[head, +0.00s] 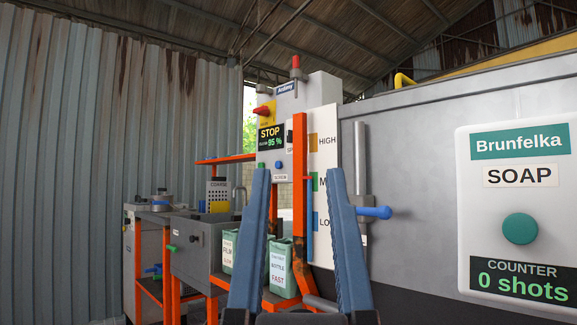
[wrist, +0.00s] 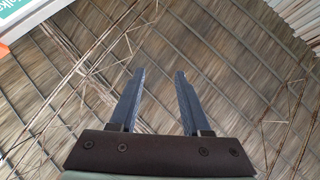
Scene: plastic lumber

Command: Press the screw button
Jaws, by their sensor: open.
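A label that appears to read SCREW (head: 280,177) is on the front of a tall grey machine (head: 318,92). A small blue round button (head: 278,165) sits just above that label. My gripper (head: 298,173) is open and empty, with its two blue-grey fingers pointing up in front of the machine. In the head view the label and button show between the fingers, close to the left fingertip, and nearer to me the gripper is apart from them. In the wrist view my gripper (wrist: 160,72) points at the roof, so the button is out of sight there.
An orange post (head: 299,150) stands in front of the machine. A blue-handled lever (head: 374,212) juts out at right. A soap dispenser panel (head: 518,215) with a green button fills the far right. Labelled bins (head: 279,262) and grey machines on orange frames stand at lower left.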

